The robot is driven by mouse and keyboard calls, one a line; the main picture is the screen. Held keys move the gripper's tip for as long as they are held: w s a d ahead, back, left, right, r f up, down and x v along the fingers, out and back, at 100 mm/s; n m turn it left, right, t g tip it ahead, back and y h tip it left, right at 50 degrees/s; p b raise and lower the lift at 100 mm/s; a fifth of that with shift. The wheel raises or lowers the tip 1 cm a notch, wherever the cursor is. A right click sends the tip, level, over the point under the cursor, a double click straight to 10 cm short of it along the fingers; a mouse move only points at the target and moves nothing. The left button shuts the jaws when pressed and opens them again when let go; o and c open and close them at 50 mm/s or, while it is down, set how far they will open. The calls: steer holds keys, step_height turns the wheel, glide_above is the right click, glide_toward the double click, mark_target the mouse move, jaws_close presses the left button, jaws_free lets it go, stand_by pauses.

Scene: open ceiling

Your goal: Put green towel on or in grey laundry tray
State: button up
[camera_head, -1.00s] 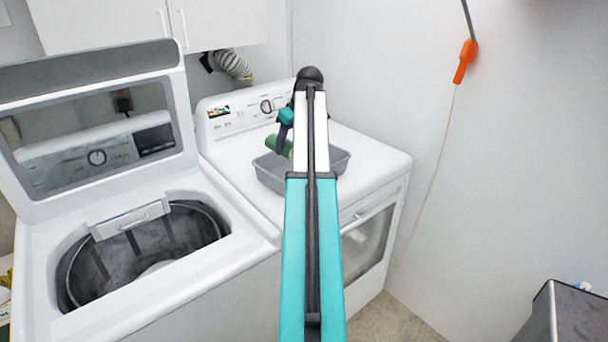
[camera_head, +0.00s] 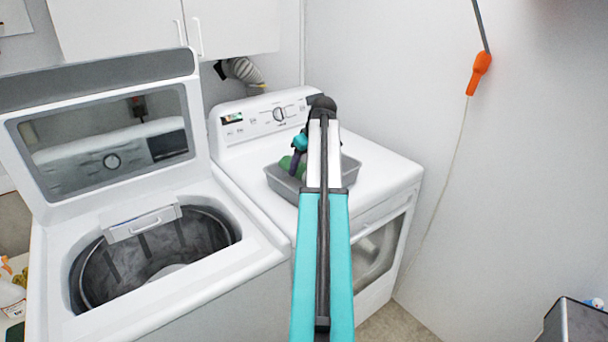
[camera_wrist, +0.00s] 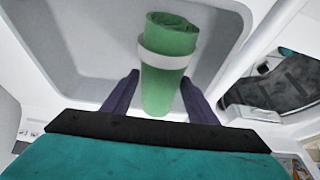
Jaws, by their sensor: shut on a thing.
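The green towel (camera_wrist: 168,75) is a roll with a pale band around it. My gripper (camera_wrist: 160,100) is shut on it, with one purple finger on each side. In the head view the towel (camera_head: 286,162) is at the left part of the grey laundry tray (camera_head: 283,187), low within its outline, partly hidden by my gripper (camera_head: 296,164). The tray sits on top of the white dryer, and my arm hides its middle. The grey tray floor (camera_wrist: 85,45) shows behind the towel in the wrist view. I cannot tell if the towel touches it.
The white dryer (camera_head: 385,165) has clear top surface right of the tray. The washer (camera_head: 250,255) at left has its lid up and its drum open. A wall stands close on the right, with an orange-handled cord (camera_head: 479,73).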

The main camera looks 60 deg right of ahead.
steer(key=shift+f, duration=0.35)
steer(key=shift+f, duration=0.1)
steer(key=shift+f+p, duration=0.5)
steer(key=shift+f, duration=1.3)
steer(key=o, duration=1.3)
steer(key=shift+f, duration=0.1)
steer(key=shift+c, duration=0.2)
steer(key=shift+b+v, duration=1.2)
steer(key=shift+v, duration=4.95)
steer(key=shift+d, duration=0.1)
